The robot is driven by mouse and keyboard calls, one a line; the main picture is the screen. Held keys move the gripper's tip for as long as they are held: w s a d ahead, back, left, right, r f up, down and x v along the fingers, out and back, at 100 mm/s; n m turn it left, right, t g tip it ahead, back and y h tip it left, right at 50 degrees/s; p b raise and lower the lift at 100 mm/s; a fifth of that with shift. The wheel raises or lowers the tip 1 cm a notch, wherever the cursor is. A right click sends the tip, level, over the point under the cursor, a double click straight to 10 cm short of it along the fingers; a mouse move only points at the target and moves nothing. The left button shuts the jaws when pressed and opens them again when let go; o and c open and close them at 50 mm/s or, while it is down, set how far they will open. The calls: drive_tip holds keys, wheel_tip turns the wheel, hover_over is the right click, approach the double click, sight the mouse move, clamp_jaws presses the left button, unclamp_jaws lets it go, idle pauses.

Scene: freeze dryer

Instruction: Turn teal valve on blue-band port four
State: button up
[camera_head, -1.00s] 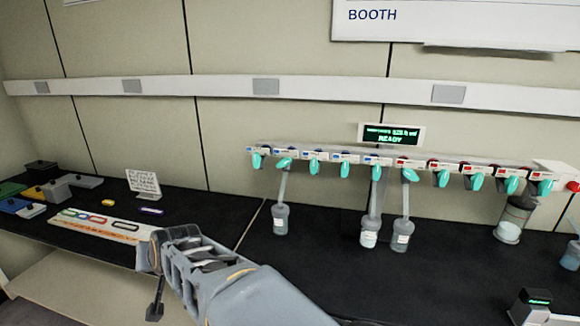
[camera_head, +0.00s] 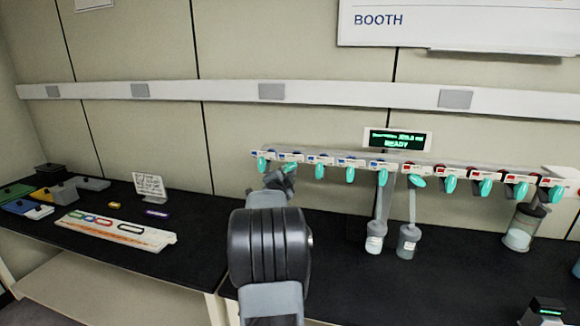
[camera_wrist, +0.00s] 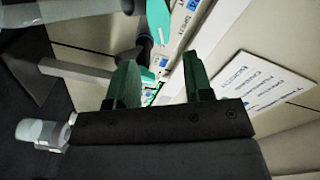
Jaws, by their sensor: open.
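The manifold rail (camera_head: 335,160) carries a row of teal valves, blue-banded at the left and red-banded at the right. Counting from the left, the fourth blue-band valve (camera_head: 350,175) hangs down. My gripper (camera_head: 280,180) is at the rail's left part, left of that valve and close to the second valve (camera_head: 290,168). My arm hides much of the gripper in the head view.
Flasks (camera_head: 375,238) and (camera_head: 408,240) hang below the rail, right of my arm; another flask (camera_head: 520,230) is farther right. A clear flask (camera_wrist: 40,132) shows in the wrist view. A READY display (camera_head: 397,139) stands above the rail. A labelled strip (camera_head: 115,230) lies left.

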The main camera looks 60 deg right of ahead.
sight(291, 167)
drive_tip(key=p+x, duration=0.2)
drive_tip(key=x, duration=0.5)
drive_tip(key=shift+w+d, duration=0.15)
drive_tip(key=shift+d, duration=0.1)
clamp_jaws()
